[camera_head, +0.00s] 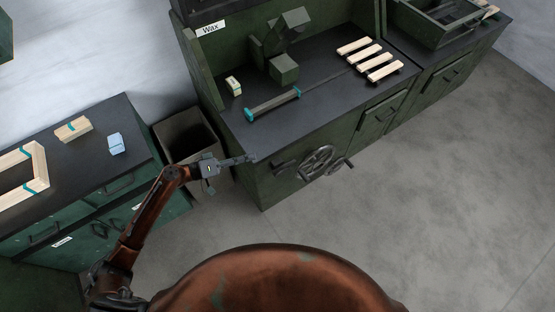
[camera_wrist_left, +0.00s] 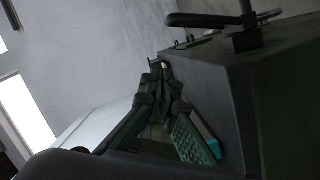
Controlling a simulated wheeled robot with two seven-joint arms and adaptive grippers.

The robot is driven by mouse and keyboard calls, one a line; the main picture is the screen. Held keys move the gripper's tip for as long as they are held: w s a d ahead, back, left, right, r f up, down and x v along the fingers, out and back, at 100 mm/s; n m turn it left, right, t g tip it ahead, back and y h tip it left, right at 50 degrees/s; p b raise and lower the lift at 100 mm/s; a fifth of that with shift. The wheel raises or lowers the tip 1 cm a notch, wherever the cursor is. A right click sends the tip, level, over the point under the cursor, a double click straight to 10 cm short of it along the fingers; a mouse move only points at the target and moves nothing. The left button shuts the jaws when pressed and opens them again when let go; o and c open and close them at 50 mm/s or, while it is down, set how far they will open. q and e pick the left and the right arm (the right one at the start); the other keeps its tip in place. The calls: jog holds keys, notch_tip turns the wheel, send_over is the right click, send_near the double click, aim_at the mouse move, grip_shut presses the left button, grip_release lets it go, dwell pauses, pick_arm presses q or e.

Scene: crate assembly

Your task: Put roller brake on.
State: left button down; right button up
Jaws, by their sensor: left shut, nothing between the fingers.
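The dark green bench (camera_head: 300,125) carries a roller-like bar (camera_head: 272,105) with teal ends on its top, near the left front edge. A spoked handwheel (camera_head: 318,159) and dark handles sit on the bench's front face. I cannot tell which part is the roller brake. My left gripper (camera_head: 251,158) is shut and empty beside the bench's left front corner, left of the handwheel. In the left wrist view, the gripper's fingertips (camera_wrist_left: 160,64) come together close to the bench edge, and a dark handle (camera_wrist_left: 212,20) stands out above right, apart from them. My right gripper is out of view.
An open bin (camera_head: 186,137) stands between the bench and a left cabinet (camera_head: 85,168). The cabinet carries wooden parts and a light blue block (camera_head: 116,143). Wooden slats (camera_head: 371,60) and a small block (camera_head: 233,86) lie on the bench. The floor at right is clear.

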aim_at(288, 164)
pick_arm(q)
jog(key=w+d+f, duration=0.1)
jog(key=d+f, duration=0.2)
jog(key=d, duration=0.8)
jog(key=shift+w+f, duration=0.15)
jog(key=shift+f, duration=0.1)
jog(key=shift+p, duration=0.35)
